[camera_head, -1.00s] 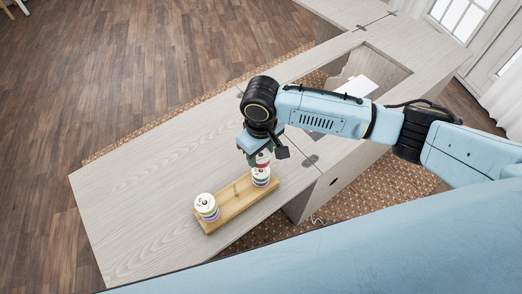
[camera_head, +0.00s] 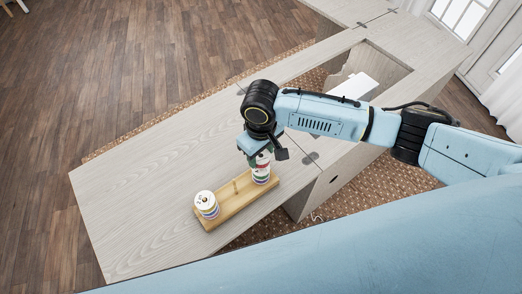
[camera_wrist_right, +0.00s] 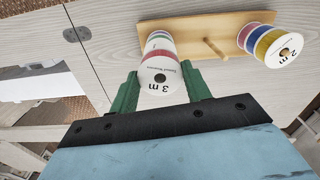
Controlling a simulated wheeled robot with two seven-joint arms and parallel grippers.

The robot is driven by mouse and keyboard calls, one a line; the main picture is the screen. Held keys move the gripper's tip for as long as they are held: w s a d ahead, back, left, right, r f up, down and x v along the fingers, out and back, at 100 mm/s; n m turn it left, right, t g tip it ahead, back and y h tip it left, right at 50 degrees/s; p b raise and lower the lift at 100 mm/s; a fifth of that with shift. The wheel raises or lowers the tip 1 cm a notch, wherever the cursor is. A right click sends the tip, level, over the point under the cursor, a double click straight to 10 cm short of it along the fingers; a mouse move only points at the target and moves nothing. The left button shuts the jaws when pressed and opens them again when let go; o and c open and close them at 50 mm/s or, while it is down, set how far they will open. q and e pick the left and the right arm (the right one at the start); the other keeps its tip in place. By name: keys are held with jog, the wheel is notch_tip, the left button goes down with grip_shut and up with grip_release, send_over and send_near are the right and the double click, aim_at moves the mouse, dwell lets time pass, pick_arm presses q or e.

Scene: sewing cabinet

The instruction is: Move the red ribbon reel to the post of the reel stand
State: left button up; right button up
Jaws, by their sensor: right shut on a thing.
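The red ribbon reel (camera_wrist_right: 161,76), with a white "3 m" end, is between the green fingers of my right gripper (camera_wrist_right: 160,84), shut on it. In the head view my right gripper (camera_head: 257,156) is over the right end of the wooden reel stand (camera_head: 232,211). The held reel is directly above a stack of other reels (camera_head: 261,178) there. I cannot tell whether it touches them or is around their post. The stand's middle post (camera_head: 236,187) is bare. My left gripper is not in view.
More reels (camera_head: 206,204), also the "2 m" stack in the wrist view (camera_wrist_right: 268,42), sit at the stand's other end. The stand lies on the pale wooden cabinet top (camera_head: 140,205), clear to the left. An opening with a white object (camera_head: 356,87) lies behind my arm.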

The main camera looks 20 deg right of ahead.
jog(key=shift+f, duration=1.35)
jog(key=o, duration=1)
notch_tip(320, 180, up, 14)
jog(key=shift+f+p, duration=0.25)
jog(key=shift+p, duration=0.25)
jog(key=shift+s+f, duration=0.1)
